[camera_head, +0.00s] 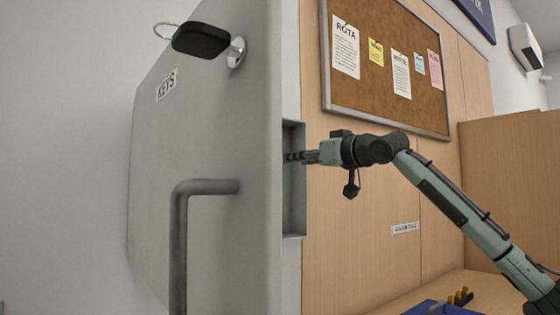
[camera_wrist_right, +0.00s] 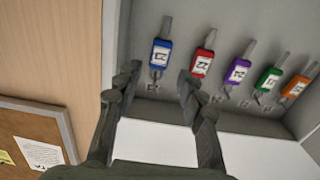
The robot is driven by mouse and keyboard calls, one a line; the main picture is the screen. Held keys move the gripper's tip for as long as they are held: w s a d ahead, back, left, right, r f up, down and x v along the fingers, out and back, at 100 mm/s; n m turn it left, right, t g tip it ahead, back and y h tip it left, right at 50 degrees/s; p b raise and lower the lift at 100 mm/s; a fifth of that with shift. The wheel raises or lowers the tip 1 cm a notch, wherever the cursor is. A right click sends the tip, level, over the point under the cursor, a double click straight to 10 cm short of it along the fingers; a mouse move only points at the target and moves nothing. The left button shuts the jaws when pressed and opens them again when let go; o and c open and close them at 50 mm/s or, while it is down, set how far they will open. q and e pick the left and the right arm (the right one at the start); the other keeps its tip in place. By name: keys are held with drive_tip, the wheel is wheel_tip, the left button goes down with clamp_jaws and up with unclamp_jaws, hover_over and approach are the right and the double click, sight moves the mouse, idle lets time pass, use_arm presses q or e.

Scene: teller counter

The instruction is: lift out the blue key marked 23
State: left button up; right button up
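The blue key tag (camera_wrist_right: 160,53) hangs in the key cabinet (camera_wrist_right: 230,120), leftmost in a row in the right wrist view. Its white label is small and appears upside down; I cannot read it surely. My right gripper (camera_wrist_right: 158,78) is open, one fingertip to each side of the blue tag's lower end, with nothing visibly held. In the head view the right gripper (camera_head: 296,157) reaches in at the cabinet's open side (camera_head: 294,210). The grey door (camera_head: 205,130), marked KEYS, hides the cabinet's inside there. My left gripper is out of view.
A red key tag (camera_wrist_right: 203,63) hangs just right of the blue one, close to the right fingertip. Purple (camera_wrist_right: 237,72), green (camera_wrist_right: 268,80) and orange (camera_wrist_right: 296,87) tags follow. The door carries a bar handle (camera_head: 180,240) and a black key fob (camera_head: 201,40).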

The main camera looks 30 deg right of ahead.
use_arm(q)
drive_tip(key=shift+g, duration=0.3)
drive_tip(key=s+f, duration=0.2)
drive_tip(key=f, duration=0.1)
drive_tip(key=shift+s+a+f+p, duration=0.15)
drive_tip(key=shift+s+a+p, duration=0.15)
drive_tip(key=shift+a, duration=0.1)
use_arm(e)
drive_tip(key=w, duration=0.8)
drive_tip(key=shift+w+a, duration=0.35)
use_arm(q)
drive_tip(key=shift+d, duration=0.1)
use_arm(e)
drive_tip(key=shift+c, duration=0.3)
drive_tip(key=c, duration=0.7)
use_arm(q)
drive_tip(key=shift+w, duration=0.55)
use_arm(e)
drive_tip(key=shift+r, duration=0.4)
